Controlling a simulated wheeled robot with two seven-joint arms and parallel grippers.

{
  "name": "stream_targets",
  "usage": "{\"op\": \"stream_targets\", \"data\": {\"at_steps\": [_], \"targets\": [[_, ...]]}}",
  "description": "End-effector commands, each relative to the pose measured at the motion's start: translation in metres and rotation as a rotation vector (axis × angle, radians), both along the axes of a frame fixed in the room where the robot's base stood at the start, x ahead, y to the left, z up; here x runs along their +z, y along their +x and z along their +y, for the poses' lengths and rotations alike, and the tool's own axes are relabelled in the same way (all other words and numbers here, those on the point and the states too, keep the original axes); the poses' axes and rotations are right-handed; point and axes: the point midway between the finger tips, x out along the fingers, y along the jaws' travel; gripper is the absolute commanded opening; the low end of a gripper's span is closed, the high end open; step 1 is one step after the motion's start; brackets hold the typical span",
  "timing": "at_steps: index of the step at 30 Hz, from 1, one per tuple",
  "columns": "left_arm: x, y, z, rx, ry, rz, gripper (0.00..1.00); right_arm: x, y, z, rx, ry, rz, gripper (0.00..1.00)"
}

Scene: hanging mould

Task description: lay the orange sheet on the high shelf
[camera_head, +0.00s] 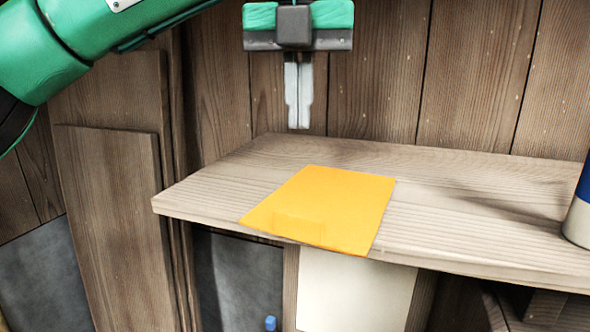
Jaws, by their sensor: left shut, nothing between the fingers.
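The orange sheet (325,210) lies flat on the wooden high shelf (460,205), its near edge at the shelf's front edge. My left gripper (298,127) points down above the back of the shelf, behind and above the sheet. Its fingers are closed together with nothing between them, and it is apart from the sheet. My right gripper is not in view.
A blue and white cylinder (580,215) stands on the shelf at the right edge of the view. Wooden planks (115,215) lean at the left. A plank wall (480,75) rises behind the shelf. A pale panel (355,290) and a small blue object (270,323) are below. The shelf between sheet and cylinder is clear.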

Motion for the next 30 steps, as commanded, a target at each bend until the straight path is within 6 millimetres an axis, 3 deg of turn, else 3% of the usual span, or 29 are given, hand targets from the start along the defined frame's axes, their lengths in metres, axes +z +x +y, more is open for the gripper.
{"op": "stream_targets", "data": {"at_steps": [8, 14, 24, 30], "targets": [[-0.010, -0.001, 0.000, -0.002, 0.004, -0.002, 0.00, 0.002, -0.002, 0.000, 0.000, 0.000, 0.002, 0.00], [-0.036, -0.001, 0.001, -0.001, 0.005, -0.002, 0.00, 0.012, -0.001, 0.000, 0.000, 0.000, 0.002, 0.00], [-0.098, -0.003, 0.001, -0.002, 0.004, -0.001, 0.00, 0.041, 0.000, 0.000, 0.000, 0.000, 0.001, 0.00], [-0.095, -0.028, 0.004, -0.002, 0.002, -0.004, 0.00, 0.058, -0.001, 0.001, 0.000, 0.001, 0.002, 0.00]]}}
